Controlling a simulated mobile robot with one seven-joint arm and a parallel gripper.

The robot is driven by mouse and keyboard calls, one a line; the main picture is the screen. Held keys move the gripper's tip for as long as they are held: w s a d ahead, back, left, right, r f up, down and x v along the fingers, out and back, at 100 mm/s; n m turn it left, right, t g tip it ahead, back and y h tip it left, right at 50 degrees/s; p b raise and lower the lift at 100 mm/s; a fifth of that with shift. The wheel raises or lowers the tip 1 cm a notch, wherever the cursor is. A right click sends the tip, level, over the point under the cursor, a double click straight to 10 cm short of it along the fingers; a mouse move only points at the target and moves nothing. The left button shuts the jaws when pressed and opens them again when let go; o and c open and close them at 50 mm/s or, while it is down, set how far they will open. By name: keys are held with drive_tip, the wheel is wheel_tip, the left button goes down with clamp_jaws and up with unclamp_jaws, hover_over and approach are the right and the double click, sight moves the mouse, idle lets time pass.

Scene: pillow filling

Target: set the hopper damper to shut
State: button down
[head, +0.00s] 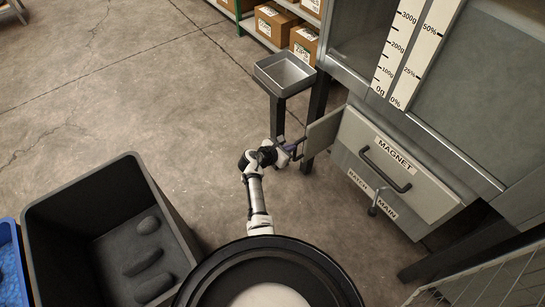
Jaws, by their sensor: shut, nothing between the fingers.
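The grey hopper (470,95) stands at the right, with a clear window and a scale in grams and percent. No part in view is labelled as the damper. A flat grey plate (324,130) sticks out at the hopper's lower left side; I cannot tell whether it is the damper. My gripper (298,147) is shut and empty at the left of this plate, close to its lower left edge. I cannot tell whether it touches the plate. The fingertips are small and partly unclear.
A drawer front marked MAGNET (392,165) has a black handle. Below it a small lever (374,203) sits between BATCH and MAIN. A metal tray (285,73) stands on a post behind my gripper. A dark bin (75,195) with grey lumps is at left. Floor between is clear.

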sight(307, 135)
drive_tip(key=w+d, duration=0.1)
drive_tip(key=d, duration=0.1)
drive_tip(key=w+d+b, duration=0.1)
drive_tip(key=w+d, duration=0.1)
drive_tip(key=d, duration=0.1)
drive_tip(key=w+d, duration=0.2)
drive_tip(key=d, duration=0.1)
drive_tip(key=shift+w+f, duration=0.1)
drive_tip(key=shift+w, duration=0.05)
drive_tip(key=shift+w+d+r, duration=0.15)
drive_tip(key=shift+r, duration=0.05)
drive_tip(key=shift+r, duration=0.15)
